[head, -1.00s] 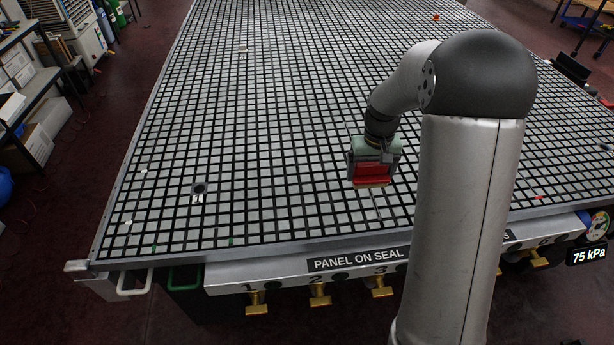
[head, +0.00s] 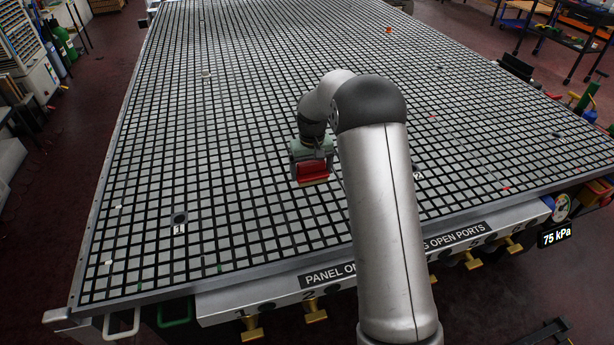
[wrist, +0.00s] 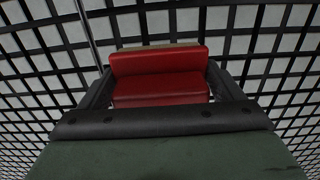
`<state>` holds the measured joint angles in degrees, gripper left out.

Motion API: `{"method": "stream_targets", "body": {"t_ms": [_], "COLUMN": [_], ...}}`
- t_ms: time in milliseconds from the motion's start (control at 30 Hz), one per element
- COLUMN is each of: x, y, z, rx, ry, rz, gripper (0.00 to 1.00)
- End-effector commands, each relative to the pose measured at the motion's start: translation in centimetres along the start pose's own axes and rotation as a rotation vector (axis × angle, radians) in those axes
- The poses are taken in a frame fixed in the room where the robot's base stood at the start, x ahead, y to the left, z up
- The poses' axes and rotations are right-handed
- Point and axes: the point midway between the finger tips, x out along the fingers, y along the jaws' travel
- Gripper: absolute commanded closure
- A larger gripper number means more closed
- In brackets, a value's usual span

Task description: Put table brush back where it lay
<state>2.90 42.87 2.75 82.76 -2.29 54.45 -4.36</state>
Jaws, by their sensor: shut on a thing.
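The table brush has a red body (head: 313,170) with a pale strip along its lower edge. My gripper (head: 312,174) is shut on it and holds it over the near middle part of the grid table (head: 235,200). In the wrist view the red brush (wrist: 160,75) sits between the two dark fingers, with a tan edge showing beyond it. My gripper (wrist: 160,90) hides part of the brush there. I cannot tell exactly how high the brush is above the table.
Brass valves (head: 315,311) and a labelled panel line the front edge. A small orange thing (head: 388,30) lies far back. Several small bits are scattered, and most of the grid is clear.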

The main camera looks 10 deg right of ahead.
Motion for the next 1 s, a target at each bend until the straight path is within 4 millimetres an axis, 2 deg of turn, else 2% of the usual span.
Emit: {"method": "stream_targets", "body": {"t_ms": [267,467,833,867,900,1000], "x": [1.6,4.5,5.2,5.1,5.0,5.0], "y": [-1.1,-1.1,-1.1,-1.1,-1.1,-1.1], "z": [-0.8,-0.8,-0.8,-0.8,-0.8,-0.8], "rx": [0.0,0.001,0.001,0.001,0.001,0.001], "ry": [-0.001,-0.001,0.001,0.001,0.001,0.001], "rz": [0.0,0.0,0.0,0.0,0.0,0.0], "gripper": [0.38,0.38,0.38,0.08,0.0,0.0]}}
